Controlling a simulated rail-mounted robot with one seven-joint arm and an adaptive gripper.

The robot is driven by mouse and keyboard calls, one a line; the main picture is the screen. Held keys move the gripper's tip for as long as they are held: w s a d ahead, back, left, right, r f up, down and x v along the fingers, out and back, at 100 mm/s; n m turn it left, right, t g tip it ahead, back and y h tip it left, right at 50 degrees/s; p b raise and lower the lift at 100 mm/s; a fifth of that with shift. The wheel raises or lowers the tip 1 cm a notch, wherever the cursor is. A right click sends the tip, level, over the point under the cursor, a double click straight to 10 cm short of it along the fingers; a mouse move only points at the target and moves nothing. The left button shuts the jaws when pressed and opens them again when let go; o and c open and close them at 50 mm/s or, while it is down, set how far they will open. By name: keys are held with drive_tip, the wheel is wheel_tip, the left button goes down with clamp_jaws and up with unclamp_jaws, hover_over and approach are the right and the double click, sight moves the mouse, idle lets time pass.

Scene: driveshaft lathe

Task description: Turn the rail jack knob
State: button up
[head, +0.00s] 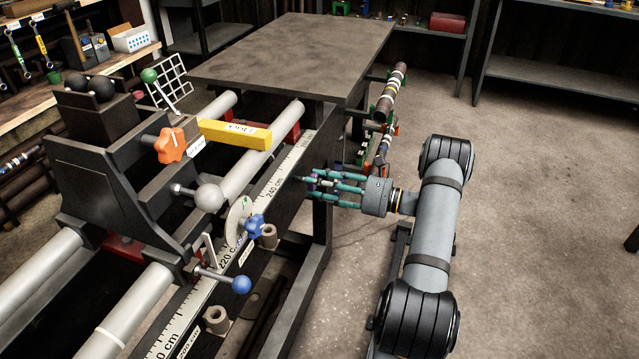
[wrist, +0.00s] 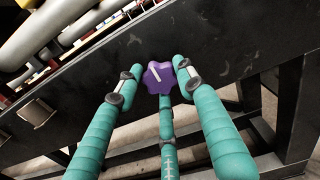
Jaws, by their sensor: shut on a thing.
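A purple lobed knob (wrist: 159,77) with a pale line across its face sits on the dark side of the rail beam (wrist: 235,62). It is in the upper middle of the wrist view; no label names it there as the rail jack knob. My gripper (wrist: 160,80) has three teal fingers shut around the knob, one at its left, one at its right and one below. In the head view my gripper (head: 306,183) reaches left to the beam's side, below the steel table top. The fingers mostly hide the knob there.
The lathe carriage at left carries an orange star knob (head: 172,145), a yellow bar (head: 235,134), a blue star knob (head: 254,226) and a blue ball handle (head: 241,285). A marked shaft (head: 389,92) stands behind my gripper. The floor at right is clear.

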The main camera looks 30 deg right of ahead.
drive_tip(key=shift+c, duration=0.8)
drive_tip(key=shift+r+m, duration=0.1)
drive_tip(key=shift+m, duration=0.2)
drive_tip(key=m+p, duration=0.2)
drive_tip(key=m, duration=0.1)
drive_tip(key=shift+r, duration=0.1)
drive_tip(key=m+p, duration=0.2)
drive_tip(key=m, duration=0.4)
drive_tip(key=shift+d+m, duration=0.1)
drive_tip(key=shift+m, duration=0.2)
drive_tip(key=o, duration=1.2)
drive_tip(key=shift+c, duration=0.2)
drive_tip(key=shift+s, duration=0.1)
drive_tip(key=v, duration=1.1)
drive_tip(key=shift+s+d, duration=0.2)
drive_tip(key=shift+s, duration=0.1)
